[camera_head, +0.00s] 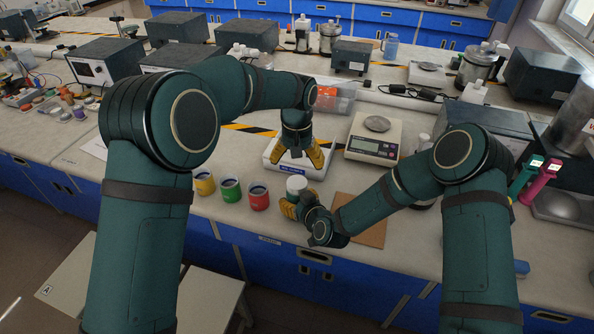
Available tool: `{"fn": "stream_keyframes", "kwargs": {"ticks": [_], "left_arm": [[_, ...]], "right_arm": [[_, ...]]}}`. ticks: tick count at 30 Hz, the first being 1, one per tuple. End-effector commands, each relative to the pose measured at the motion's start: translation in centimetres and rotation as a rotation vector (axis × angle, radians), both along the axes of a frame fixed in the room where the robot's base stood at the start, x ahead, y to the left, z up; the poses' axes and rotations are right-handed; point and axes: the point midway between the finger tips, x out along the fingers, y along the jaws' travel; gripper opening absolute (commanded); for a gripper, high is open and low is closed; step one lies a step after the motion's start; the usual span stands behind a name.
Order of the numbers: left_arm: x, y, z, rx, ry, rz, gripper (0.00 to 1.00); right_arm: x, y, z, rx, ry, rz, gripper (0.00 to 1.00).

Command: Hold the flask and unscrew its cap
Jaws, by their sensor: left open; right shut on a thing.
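The flask (297,194) stands near the front edge of the bench, with a round white cap (296,183) on top. My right gripper (291,209) has its yellow fingers shut on the flask low down, and hides its lower part. My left gripper (299,160) points down with its yellow fingers spread apart. In the picture it is just above the cap, with a gap between them and nothing in its fingers. I cannot tell how far the cap is screwed on.
Yellow (204,184), green (230,190) and red (258,198) cups stand left of the flask. A white device (318,174) sits behind it, and a balance (374,140) at the back right. A brown board (372,234) lies right, partly under my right arm.

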Motion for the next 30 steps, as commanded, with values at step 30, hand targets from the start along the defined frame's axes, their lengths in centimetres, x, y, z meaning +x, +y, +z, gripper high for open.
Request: {"fn": "stream_keyframes", "kwargs": {"ticks": [30], "left_arm": [[0.02, 0.03, 0.01, -0.004, 0.000, -1.837, 0.86]], "right_arm": [[-0.01, 0.00, 0.00, 0.000, 0.000, 0.000, 0.00]]}}
